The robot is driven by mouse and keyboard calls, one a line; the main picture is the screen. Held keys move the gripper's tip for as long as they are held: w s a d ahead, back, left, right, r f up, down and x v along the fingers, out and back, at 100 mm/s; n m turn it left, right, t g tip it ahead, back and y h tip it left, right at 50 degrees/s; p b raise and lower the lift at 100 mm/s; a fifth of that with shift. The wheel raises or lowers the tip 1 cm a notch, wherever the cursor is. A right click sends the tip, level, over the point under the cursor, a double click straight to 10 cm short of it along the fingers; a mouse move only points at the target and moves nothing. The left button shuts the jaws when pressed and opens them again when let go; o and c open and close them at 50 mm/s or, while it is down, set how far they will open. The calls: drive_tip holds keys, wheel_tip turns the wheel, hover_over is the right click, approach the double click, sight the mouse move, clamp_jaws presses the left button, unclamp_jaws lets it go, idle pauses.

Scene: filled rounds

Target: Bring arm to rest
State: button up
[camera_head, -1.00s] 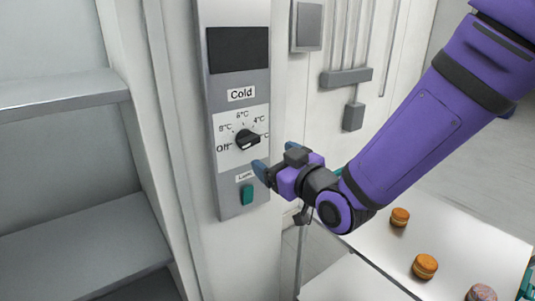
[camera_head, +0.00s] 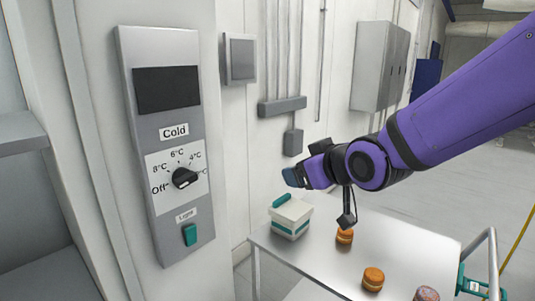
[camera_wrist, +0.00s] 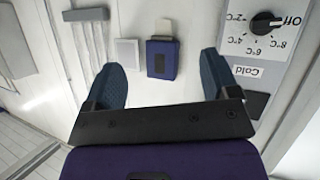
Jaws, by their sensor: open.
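My gripper (camera_head: 290,177) is at the end of my purple arm (camera_head: 470,95), in the air above the far end of a metal cart and to the right of the control panel. The wrist view shows my gripper (camera_wrist: 164,85) with its two blue-grey fingertips wide apart and nothing between them. The gripper is clear of the panel's black dial (camera_head: 184,178), which also shows in the wrist view (camera_wrist: 266,23). The dial sits among the temperature marks on the "Cold" panel (camera_head: 198,90).
The metal cart (camera_head: 405,245) holds a white box with teal trim (camera_head: 291,216) and several round filled pastries, one (camera_head: 373,279) near its front. A teal light switch (camera_head: 190,235) is low on the panel. Grey wall boxes and conduits (camera_head: 283,105) are behind the gripper.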

drive_tip(key=s+d+r+m+g+h, duration=0.1)
drive_tip(key=s+d+m+h, duration=0.1)
drive_tip(key=s+d, duration=0.35)
drive_tip(key=s+d+r+m+g+h, duration=0.1)
drive_tip(key=s+d+r+m+h, duration=0.1)
drive_tip(key=d, duration=0.6)
drive_tip(key=s+d+m+g+h, duration=0.1)
drive_tip(key=s+d+m+g, duration=0.1)
drive_tip(key=s+d, duration=0.2)
drive_tip(key=s+d+m+g+h, duration=0.1)
drive_tip(key=s+d, duration=0.4)
drive_tip(key=s, duration=0.5)
drive_tip(key=shift+m+g, duration=0.5)
drive_tip(key=shift+g, duration=0.1)
drive_tip(key=shift+w+f, duration=0.1)
